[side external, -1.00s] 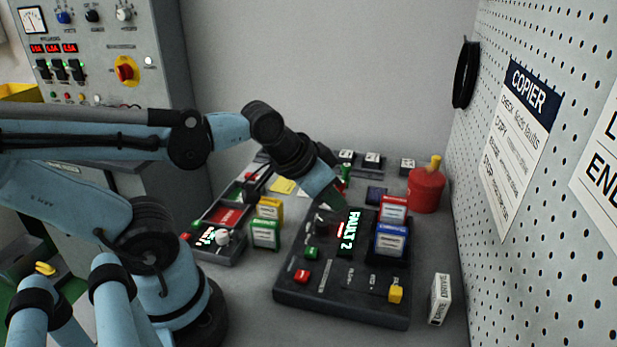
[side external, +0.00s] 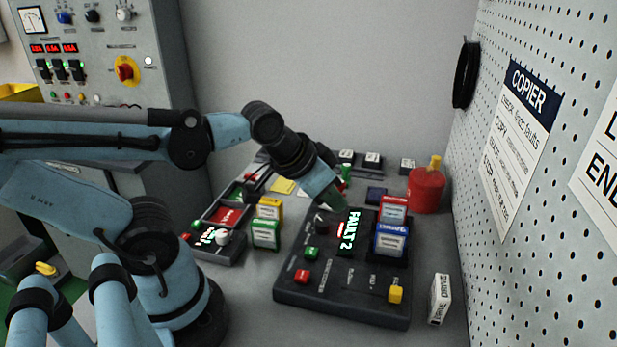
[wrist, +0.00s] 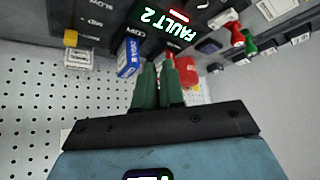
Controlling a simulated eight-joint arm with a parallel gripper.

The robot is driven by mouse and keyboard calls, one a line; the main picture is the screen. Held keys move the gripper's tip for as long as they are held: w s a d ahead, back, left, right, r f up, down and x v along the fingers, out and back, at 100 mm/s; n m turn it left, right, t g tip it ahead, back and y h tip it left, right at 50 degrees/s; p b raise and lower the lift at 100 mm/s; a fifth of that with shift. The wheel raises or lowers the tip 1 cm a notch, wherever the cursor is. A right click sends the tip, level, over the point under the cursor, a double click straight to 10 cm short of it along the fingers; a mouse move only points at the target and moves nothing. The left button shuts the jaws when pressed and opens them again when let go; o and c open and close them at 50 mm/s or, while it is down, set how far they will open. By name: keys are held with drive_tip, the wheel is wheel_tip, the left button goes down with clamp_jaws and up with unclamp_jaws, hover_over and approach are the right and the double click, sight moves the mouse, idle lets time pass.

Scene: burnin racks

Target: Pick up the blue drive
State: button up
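The blue drive (side external: 391,240) stands upright in the dark copier unit (side external: 330,300), with a white label on its face. In the wrist view, the blue drive (wrist: 128,57) lies just left of the fingertips. The red drive (side external: 394,209) stands directly behind it. My gripper (side external: 332,203) is above the unit, left of the drives and near the lit "FAULT 2" display (side external: 349,231). In the wrist view, the green fingers of my gripper (wrist: 158,66) are close together, with nothing clearly held. The fingertips partly cover what lies behind them.
Yellow (side external: 270,208) and green (side external: 265,234) drives stand by another unit on the left. A white box (side external: 439,299) stands right of the copier unit. A red canister (side external: 426,188) is behind it, and a pegboard wall (side external: 540,220) borders the right.

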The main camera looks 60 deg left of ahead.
drive_tip(key=o, duration=0.8)
drive_tip(key=m+g, duration=0.6)
drive_tip(key=m, duration=0.2)
approach(392, 228)
drive_tip(key=shift+s+a, duration=0.1)
drive_tip(key=shift+a, duration=0.3)
drive_tip(key=shift+w+d+m+g, duration=0.35)
drive_tip(key=shift+w+m+g, duration=0.05)
drive_tip(key=shift+g, duration=0.1)
drive_tip(key=shift+w+d+f, duration=0.1)
drive_tip(key=shift+f, duration=0.35)
drive_tip(key=shift+w+f, duration=0.1)
drive_tip(key=shift+f, duration=5.55)
